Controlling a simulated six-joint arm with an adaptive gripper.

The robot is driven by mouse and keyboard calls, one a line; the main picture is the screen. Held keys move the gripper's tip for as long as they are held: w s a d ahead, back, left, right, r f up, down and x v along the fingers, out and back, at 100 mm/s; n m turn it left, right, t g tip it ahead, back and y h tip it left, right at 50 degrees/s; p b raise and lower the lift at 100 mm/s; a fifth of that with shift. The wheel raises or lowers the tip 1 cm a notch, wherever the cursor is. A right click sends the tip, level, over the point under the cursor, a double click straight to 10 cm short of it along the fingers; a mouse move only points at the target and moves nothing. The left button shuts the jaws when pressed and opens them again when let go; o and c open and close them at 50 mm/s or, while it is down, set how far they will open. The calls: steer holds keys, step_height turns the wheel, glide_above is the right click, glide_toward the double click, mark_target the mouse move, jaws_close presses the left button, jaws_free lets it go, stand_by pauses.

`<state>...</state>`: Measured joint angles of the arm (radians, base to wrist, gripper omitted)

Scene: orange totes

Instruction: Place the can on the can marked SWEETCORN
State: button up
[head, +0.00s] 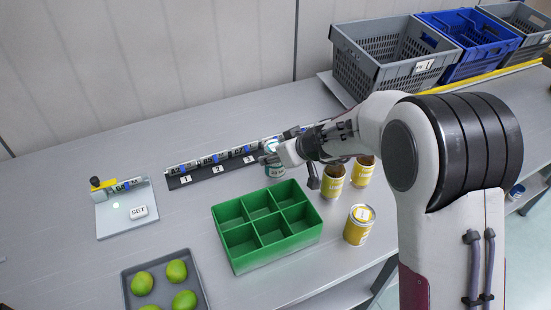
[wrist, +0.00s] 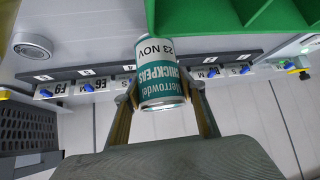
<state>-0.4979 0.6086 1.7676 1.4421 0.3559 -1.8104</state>
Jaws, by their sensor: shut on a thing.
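My gripper (head: 270,157) is shut on a teal and white can (head: 275,170) near the label rail. In the wrist view, the can (wrist: 161,85) is between the two fingers and reads CHICKPEAS and 23 NOV.
The green tray (head: 231,266) is empty. A black label rail (head: 215,170) runs behind it. A scale-like plate (head: 115,215) and a tray of green fruit (head: 128,283) are at left. A round silver-topped thing (wrist: 32,46) shows in the wrist view. Crates (head: 350,70) stand at the back right.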

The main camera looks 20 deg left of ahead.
steer(key=shift+r, duration=0.55)
steer(key=s+a, duration=1.2)
steer(key=shift+s+a, duration=0.4)
steer(key=shift+w+d, duration=0.15)
steer(key=w+d+r, duration=0.4)
steer(key=d+r, duration=0.2)
steer(key=d, duration=0.4)
steer(key=w+d+r, duration=0.3)
steer(key=d+r, duration=0.4)
steer(key=d, duration=0.2)
steer(key=s+d+r, duration=0.1)
steer(key=s+d, duration=0.2)
steer(key=d, duration=0.6)
steer(key=s+d+r, duration=0.2)
steer(key=s+d, duration=0.1)
steer(key=d, duration=0.7)
steer(key=shift+r+m, duration=0.25)
steer(key=shift+m, duration=0.15)
